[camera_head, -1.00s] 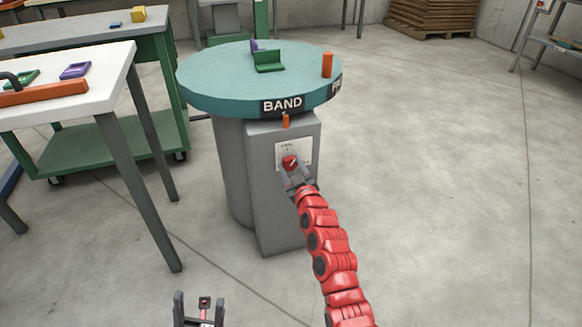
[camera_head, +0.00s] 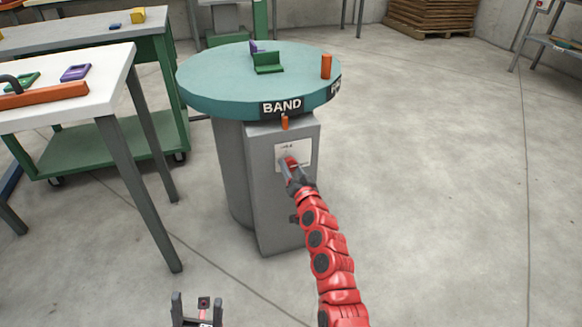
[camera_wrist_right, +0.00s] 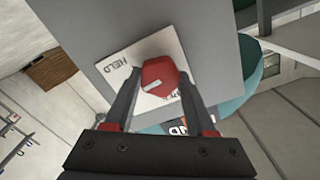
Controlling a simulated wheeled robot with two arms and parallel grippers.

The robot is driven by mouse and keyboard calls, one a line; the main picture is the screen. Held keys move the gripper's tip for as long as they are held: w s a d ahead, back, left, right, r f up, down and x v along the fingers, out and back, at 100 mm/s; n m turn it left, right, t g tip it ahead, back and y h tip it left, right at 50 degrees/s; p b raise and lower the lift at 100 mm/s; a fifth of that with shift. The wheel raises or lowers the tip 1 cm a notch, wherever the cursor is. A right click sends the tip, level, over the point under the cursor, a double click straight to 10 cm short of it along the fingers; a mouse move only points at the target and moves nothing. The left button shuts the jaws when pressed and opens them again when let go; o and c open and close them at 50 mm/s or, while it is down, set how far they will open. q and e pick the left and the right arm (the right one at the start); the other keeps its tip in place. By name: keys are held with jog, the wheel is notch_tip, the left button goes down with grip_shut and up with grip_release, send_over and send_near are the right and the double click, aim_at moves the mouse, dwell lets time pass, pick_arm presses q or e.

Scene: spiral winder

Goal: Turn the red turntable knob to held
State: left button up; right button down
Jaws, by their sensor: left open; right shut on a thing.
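The red knob (camera_wrist_right: 160,75) sits on a white label plate (camera_wrist_right: 118,62) on the front of the grey pedestal (camera_head: 262,195). The plate reads HELD at one side in the right wrist view; other lettering is partly covered by a finger. A pale mark shows on the knob's face. My right gripper (camera_head: 290,166) is shut on the knob, one finger on each side, and hides most of it in the head view. My left gripper (camera_head: 198,304) is open and empty at the bottom of the head view, well away from the pedestal.
The teal turntable (camera_head: 215,80) above carries a green bracket (camera_head: 268,63) and an orange peg (camera_head: 326,67). A small orange pointer (camera_head: 285,122) stands below its BAND label (camera_head: 282,106). A white table (camera_head: 105,75) is at the left; the floor at right is clear.

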jog(key=m, duration=0.4)
jog(key=shift+f, duration=0.1)
jog(key=shift+m+p, duration=0.3)
jog(key=shift+m, duration=1.3)
jog(key=shift+c, duration=1.1)
grip_release()
